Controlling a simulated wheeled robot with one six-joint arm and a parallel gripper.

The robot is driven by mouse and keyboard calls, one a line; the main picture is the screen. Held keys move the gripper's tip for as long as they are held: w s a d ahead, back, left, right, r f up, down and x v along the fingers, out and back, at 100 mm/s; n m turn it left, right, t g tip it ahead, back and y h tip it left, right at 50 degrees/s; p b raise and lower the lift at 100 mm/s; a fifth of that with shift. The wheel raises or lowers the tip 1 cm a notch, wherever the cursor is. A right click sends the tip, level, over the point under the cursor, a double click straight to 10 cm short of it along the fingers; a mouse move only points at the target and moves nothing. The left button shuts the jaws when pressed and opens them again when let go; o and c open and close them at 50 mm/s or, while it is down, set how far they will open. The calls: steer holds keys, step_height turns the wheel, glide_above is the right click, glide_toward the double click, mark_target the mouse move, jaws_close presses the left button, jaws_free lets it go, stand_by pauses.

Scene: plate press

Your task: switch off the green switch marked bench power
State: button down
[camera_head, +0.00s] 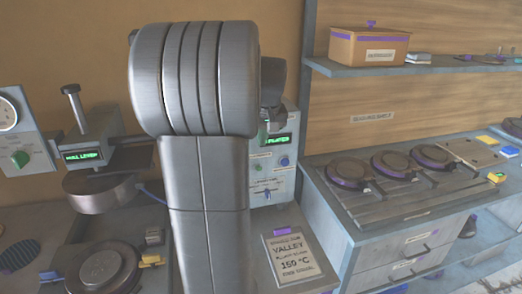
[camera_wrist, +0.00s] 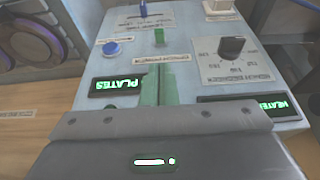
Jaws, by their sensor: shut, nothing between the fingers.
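The small green switch (camera_wrist: 159,36) stands on the grey control panel, just beyond a small label (camera_wrist: 172,58) too blurred to read. In the head view the green switch (camera_head: 258,167) is small on the panel, left of a blue knob (camera_head: 285,161). Whether it is on or off I cannot tell. My gripper (camera_wrist: 159,70) is shut and empty. Its fingertips show just short of the switch in the wrist view, apart from it in the picture. In the head view my gripper (camera_head: 271,124) is partly hidden behind my arm, in front of the panel's top.
A valley sign (camera_head: 291,255) stands below. A press (camera_head: 100,190) is at left.

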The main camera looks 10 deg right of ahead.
steer(key=shift+r, duration=0.15)
steer(key=p+x, duration=0.1)
steer(key=x, duration=0.9)
